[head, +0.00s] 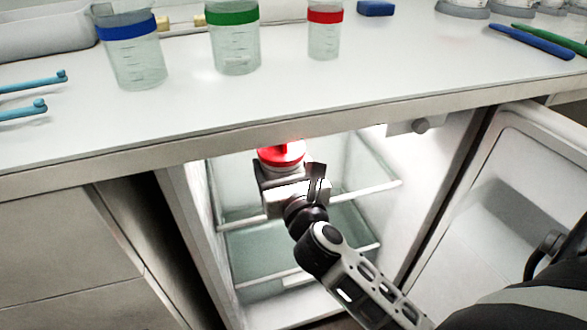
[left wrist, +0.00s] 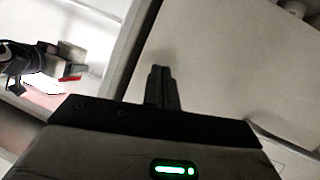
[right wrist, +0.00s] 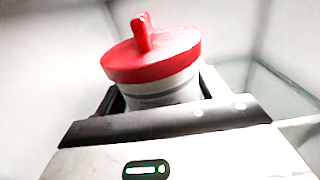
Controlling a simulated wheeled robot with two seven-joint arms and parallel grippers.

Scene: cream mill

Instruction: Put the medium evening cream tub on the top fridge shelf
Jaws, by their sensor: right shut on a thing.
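A tub with a red lid and a raised red grip (right wrist: 152,62) stands upright in my right gripper (right wrist: 160,100); its pale body with a grey band shows below the lid. In the head view the red lid (head: 281,153) is inside the open fridge, just under the counter's front edge, and my right gripper (head: 287,178) is shut on the tub. The top fridge shelf (head: 372,189) is glass with a white front rim. Whether the tub touches it I cannot tell. My left gripper (left wrist: 163,88) is shut and empty, outside the fridge; it is out of the head view.
A lower glass shelf (head: 312,275) lies below. The open fridge door (head: 520,190) stands at the right. The counter edge (head: 230,140) overhangs the fridge. Beakers with blue (head: 135,55), green (head: 233,40) and red (head: 324,30) bands stand on the counter.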

